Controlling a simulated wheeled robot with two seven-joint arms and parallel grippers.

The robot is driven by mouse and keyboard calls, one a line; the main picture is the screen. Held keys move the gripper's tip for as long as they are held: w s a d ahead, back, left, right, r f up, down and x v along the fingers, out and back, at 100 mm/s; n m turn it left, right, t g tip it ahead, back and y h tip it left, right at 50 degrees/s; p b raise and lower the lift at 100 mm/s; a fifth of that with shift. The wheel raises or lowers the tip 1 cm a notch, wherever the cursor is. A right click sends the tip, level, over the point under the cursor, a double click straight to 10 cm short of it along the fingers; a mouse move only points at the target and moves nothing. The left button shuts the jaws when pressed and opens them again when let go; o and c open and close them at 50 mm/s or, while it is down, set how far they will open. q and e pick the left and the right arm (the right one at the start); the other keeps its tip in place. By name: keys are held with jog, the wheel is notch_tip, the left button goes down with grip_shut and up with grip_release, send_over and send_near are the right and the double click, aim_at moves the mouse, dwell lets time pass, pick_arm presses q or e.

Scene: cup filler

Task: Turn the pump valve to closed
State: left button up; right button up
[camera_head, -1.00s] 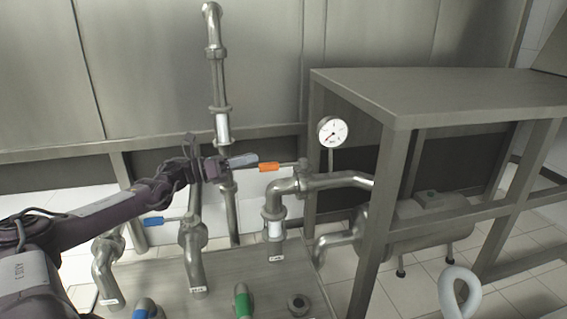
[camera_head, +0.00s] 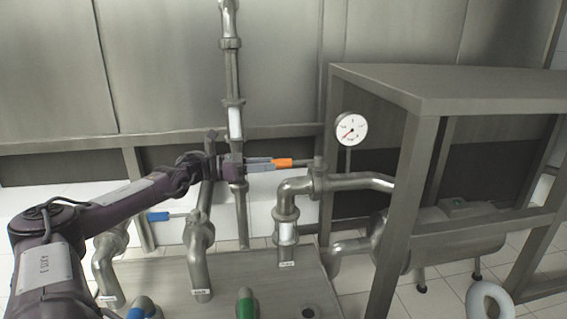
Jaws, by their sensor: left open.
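The valve lever with the orange grip (camera_head: 291,162) sticks out to the left from the valve body (camera_head: 318,166) on top of a bent steel pipe. The lever lies roughly level. My left gripper (camera_head: 268,163) comes in from the left with its fingers pointing along the lever. It is open, and its fingertips are at the left end of the orange grip. I cannot tell whether they touch it. The end of the grip is partly covered by the fingers. My right gripper is not in view.
A tall vertical pipe (camera_head: 232,75) stands just behind my gripper. A blue-handled valve lever (camera_head: 158,216) is lower left. A round gauge (camera_head: 351,129) and a steel table (camera_head: 450,88) stand to the right. Blue and green capped fittings (camera_head: 245,306) are in front.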

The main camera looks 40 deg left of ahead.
aim_at(289, 163)
pick_arm(q)
jog(key=p+x, duration=0.2)
jog(key=x, duration=0.2)
jog(key=shift+r, duration=0.15)
jog(key=shift+w+d+f, duration=0.2)
jog(key=shift+w+d, duration=0.25)
jog(key=shift+w, duration=0.2)
grip_shut()
